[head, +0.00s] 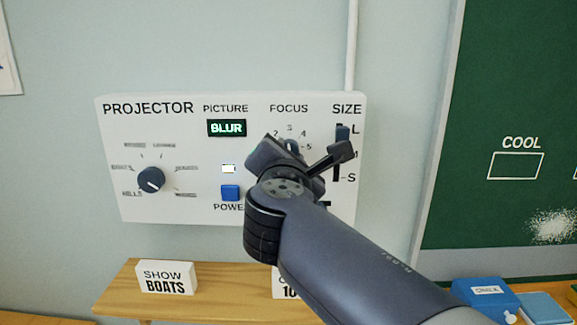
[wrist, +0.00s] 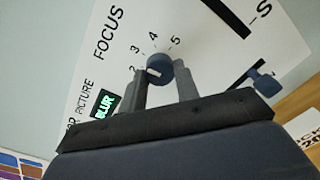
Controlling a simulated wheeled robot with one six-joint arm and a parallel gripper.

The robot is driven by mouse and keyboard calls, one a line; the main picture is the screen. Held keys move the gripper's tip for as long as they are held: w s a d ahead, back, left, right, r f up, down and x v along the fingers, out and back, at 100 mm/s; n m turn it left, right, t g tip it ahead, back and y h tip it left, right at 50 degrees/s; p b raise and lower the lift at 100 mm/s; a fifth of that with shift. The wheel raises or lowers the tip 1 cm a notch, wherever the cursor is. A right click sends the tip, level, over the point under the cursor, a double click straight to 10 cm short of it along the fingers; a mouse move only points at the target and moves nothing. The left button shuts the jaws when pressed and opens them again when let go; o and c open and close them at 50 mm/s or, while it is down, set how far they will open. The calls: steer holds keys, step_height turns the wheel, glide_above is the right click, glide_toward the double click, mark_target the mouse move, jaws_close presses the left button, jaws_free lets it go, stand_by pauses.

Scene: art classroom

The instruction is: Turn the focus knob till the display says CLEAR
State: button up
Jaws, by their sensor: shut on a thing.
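The focus knob is a round blue-grey dial with a white mark, clear in the wrist view (wrist: 160,67) with the numbers 2 to 5 arcing around it. Its white mark points toward the lower left, around the 2 side. In the head view my arm hides most of the knob. My gripper (wrist: 162,88) is shut on the knob, one finger on either side. The display (head: 227,128) under PICTURE reads BLUR in green letters; it also shows in the wrist view (wrist: 104,104).
The white projector panel (head: 190,210) also carries a selector dial (head: 151,180) at left, a blue power button (head: 230,193) and a size slider (head: 343,132) close to my gripper. Below, a wooden shelf (head: 115,298) holds a SHOW BOATS card (head: 166,277) and another partly hidden card.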

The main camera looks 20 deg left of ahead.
steer(key=shift+m, duration=0.5)
steer(key=o, duration=1)
steer(key=shift+b, duration=0.3)
steer(key=b+v, duration=0.1)
steer(key=v, duration=1)
steer(key=shift+b, duration=0.35)
steer(key=shift+w, duration=0.2)
steer(key=p+x, duration=0.2)
steer(key=x, duration=0.8)
steer(key=shift+w+a, duration=0.1)
steer(key=shift+w, duration=0.25)
steer(key=shift+s, duration=0.1)
